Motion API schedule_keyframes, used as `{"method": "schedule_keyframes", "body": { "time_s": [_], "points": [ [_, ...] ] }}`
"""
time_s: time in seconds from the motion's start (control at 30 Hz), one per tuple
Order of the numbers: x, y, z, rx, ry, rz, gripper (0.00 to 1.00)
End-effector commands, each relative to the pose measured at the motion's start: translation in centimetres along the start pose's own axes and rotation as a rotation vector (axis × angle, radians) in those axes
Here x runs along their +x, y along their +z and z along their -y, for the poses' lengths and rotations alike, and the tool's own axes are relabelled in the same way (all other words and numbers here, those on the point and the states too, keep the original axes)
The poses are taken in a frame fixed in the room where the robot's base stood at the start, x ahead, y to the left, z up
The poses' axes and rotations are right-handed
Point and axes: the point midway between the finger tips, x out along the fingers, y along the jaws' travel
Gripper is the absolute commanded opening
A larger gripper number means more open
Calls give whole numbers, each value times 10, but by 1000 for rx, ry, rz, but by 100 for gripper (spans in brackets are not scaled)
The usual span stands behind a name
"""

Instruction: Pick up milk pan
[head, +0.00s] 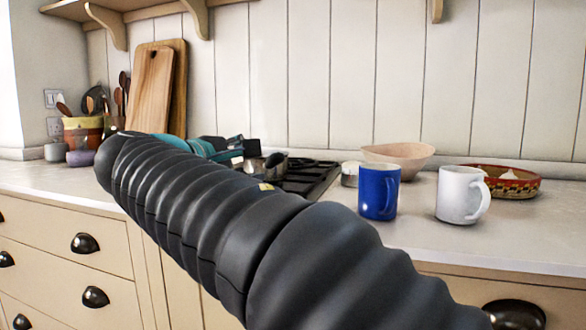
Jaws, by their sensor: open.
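A small metal pan, which looks like the milk pan (259,167), stands at the hob behind my arm. Its lower part is hidden by the arm, and a dark part, perhaps its handle, shows at its right side. My gripper (246,152), teal and black, shows only partly above the arm. It points right and is open, close to the pan in the picture. I cannot tell whether it touches the pan, and no hold on it shows.
A black hob (312,176) is set in the white worktop (413,232). To its right are a small pale pot (350,174), a blue mug (377,193), a pinkish bowl (399,158), a white mug (458,194) and a patterned basket (515,187). Cutting boards (151,88) and utensils stand left.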

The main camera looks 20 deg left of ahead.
Motion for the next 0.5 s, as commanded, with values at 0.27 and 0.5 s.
{"method": "schedule_keyframes", "body": {
  "time_s": [0.27, 0.5],
  "points": [
    [32, 1, 0, 1, -1, 1, 52],
    [47, 3, 0, 1, -2, 4, 52]
  ]
}}
